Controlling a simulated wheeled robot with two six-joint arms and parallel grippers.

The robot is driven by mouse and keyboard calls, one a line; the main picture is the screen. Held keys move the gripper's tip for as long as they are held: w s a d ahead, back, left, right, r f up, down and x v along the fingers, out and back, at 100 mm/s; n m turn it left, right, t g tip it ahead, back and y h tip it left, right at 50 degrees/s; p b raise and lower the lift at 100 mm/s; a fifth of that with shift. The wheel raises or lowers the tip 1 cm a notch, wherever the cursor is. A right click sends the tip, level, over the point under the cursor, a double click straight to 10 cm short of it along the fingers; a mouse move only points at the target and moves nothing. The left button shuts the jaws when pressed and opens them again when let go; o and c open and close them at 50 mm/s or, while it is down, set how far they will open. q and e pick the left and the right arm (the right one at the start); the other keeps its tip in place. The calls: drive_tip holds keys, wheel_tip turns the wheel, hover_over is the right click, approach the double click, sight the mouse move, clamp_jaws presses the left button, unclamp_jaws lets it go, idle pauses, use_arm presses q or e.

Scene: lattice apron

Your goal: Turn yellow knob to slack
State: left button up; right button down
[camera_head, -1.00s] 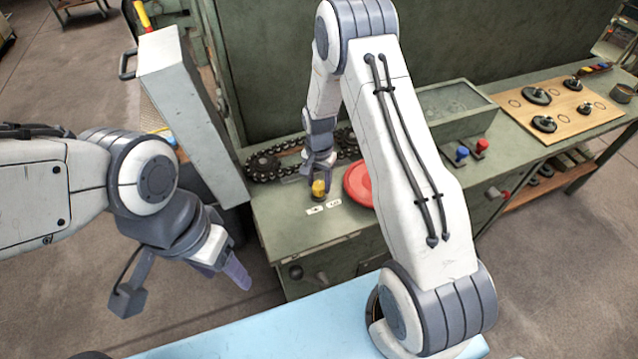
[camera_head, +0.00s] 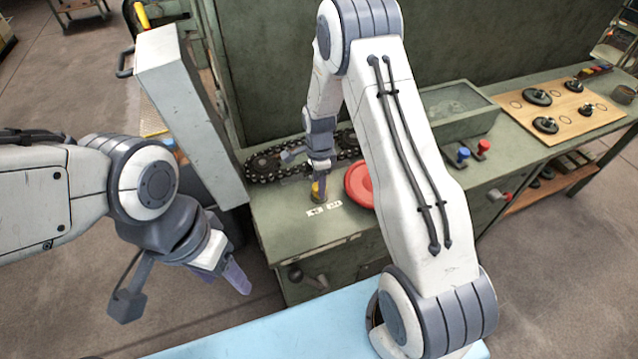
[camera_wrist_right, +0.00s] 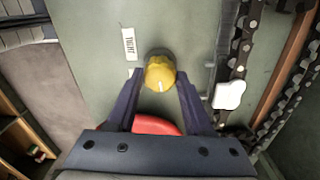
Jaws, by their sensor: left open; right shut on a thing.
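The yellow knob (camera_head: 318,190) sits on the green bench top near its front left, with small white labels (camera_head: 324,208) in front of it. In the right wrist view the knob (camera_wrist_right: 160,72) has a white mark pointing toward the bottom of the picture. A label reading TIGHT (camera_wrist_right: 129,44) lies to its upper left; no other label is readable. My right gripper (camera_head: 319,182) reaches down onto the knob, its two fingers (camera_wrist_right: 160,78) on either side, shut on it. My left gripper (camera_head: 238,279) hangs open and empty in front of the bench, well away from the knob.
A black chain (camera_head: 290,160) lies behind the knob, and a red disc (camera_head: 358,185) is close to its right. A grey panel (camera_head: 190,115) stands at the bench's left. Blue (camera_head: 463,154) and red (camera_head: 484,147) knobs and a wooden board (camera_head: 562,110) are further right.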

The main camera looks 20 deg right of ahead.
drive_tip(key=shift+w+m, duration=0.1)
drive_tip(key=shift+m, duration=0.4)
drive_tip(key=shift+c, duration=1.5)
unclamp_jaws()
drive_tip(key=shift+r, duration=0.1)
wheel_tip(320, 180, up, 10)
drive_tip(key=b, duration=0.1)
drive_tip(key=shift+r+b, duration=0.2)
drive_tip(key=shift+b, duration=0.15)
